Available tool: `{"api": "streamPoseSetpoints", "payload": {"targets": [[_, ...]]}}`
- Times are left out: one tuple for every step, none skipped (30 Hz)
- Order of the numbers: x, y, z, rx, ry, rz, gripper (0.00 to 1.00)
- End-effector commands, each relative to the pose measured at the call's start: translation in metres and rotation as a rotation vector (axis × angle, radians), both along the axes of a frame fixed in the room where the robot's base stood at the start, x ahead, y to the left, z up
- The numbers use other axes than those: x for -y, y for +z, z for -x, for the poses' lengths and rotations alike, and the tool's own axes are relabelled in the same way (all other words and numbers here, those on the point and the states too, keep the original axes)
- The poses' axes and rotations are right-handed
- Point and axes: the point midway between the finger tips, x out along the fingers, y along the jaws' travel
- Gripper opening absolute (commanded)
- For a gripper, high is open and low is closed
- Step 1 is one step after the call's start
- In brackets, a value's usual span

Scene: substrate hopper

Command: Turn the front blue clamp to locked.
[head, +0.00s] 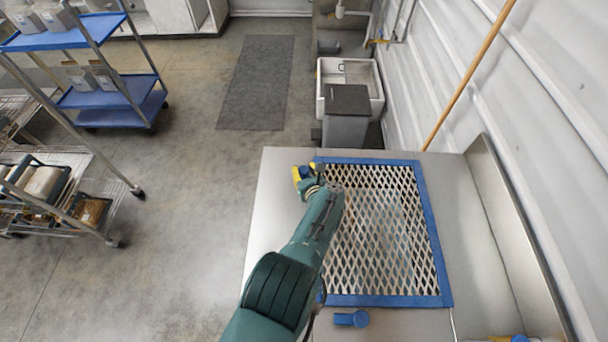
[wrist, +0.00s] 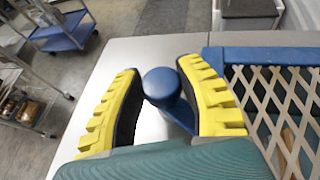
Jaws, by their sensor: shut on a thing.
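A blue clamp (wrist: 161,86) with a rounded knob and an arm stands at the far left corner of the blue-framed mesh screen (head: 432,235). My gripper (head: 307,172) is over that corner, its yellow fingers on either side of the clamp, shut on its knob. The clamp's arm runs from the knob toward the right finger and the frame; its lower end is partly hidden by that finger. A second blue clamp (head: 350,318) lies at the near edge of the screen, apart from my gripper. I cannot tell by name which clamp is the front one.
The screen lies in a steel table (head: 272,200) with a raised right wall (head: 520,240). Shelves and a blue cart (head: 110,92) are at left. The floor between is open.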

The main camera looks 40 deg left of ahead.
Motion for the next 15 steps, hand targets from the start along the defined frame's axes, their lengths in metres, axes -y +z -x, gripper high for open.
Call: {"api": "streamPoseSetpoints", "payload": {"targets": [[0.0007, -0.0107, -0.0010, 0.002, 0.042, 0.001, 0.01], [0.0006, -0.0112, -0.0010, 0.002, 0.070, 0.000, 0.01], [0.0009, -0.0120, -0.0012, 0.003, 0.107, 0.001, 0.01], [0.0009, -0.0126, -0.0013, 0.002, 0.134, 0.001, 0.01], [0.0009, -0.0127, -0.0012, 0.002, 0.161, 0.001, 0.01], [0.0006, -0.0124, -0.0014, 0.004, 0.194, 0.001, 0.01], [0.0005, -0.0128, -0.0011, 0.004, 0.217, 0.002, 0.01], [0.0004, -0.0130, -0.0008, 0.003, 0.240, 0.001, 0.01], [0.0004, -0.0132, -0.0008, 0.002, 0.267, 0.002, 0.01], [0.0005, -0.0135, -0.0005, 0.002, 0.286, 0.002, 0.01], [0.0006, -0.0137, -0.0003, 0.002, 0.306, 0.003, 0.01], [0.0005, -0.0132, -0.0005, 0.002, 0.328, 0.002, 0.01], [0.0007, -0.0130, -0.0007, 0.004, 0.344, 0.003, 0.01], [0.0005, -0.0128, -0.0006, 0.003, 0.360, 0.002, 0.01], [0.0005, -0.0125, -0.0004, 0.001, 0.380, 0.003, 0.01]]}}
